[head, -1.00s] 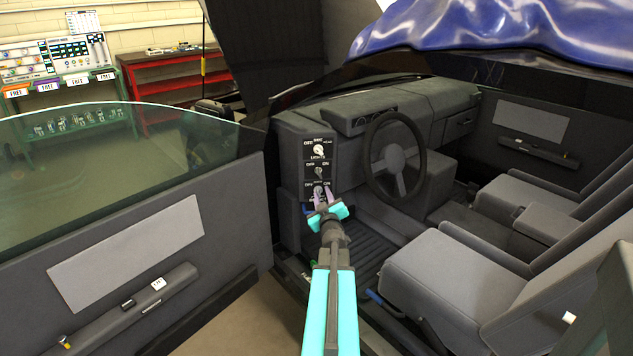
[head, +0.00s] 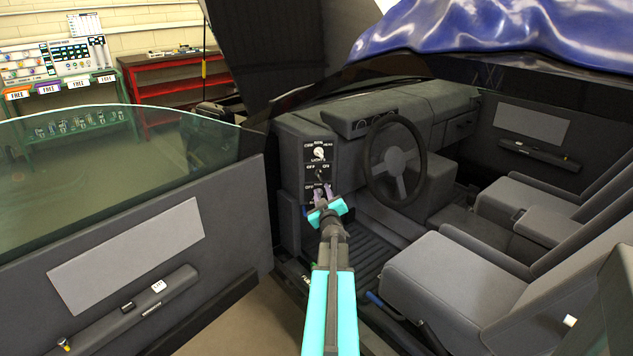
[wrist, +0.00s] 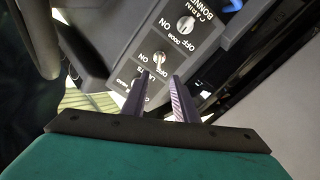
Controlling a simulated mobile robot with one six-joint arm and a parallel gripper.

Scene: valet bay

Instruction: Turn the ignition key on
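A dark control panel (head: 319,160) is left of the steering wheel in the head view. It carries a light top knob (head: 319,153) and a small middle switch (head: 319,174) with OFF and ON labels. My gripper (head: 323,189) is in front of the panel's lower part and hides much of it. The wrist view shows the panel upside down, with a pale knob (wrist: 185,25) and a metal toggle (wrist: 160,57). There my gripper (wrist: 160,77) is open, with a gap between its purple fingers and nothing visible in it. I cannot tell which control is the ignition key.
The steering wheel (head: 397,160) is just right of the panel. The open car door (head: 135,240) stands to the left of my arm. Grey seats (head: 450,280) are to the right. Some open floor lies between the door and the car.

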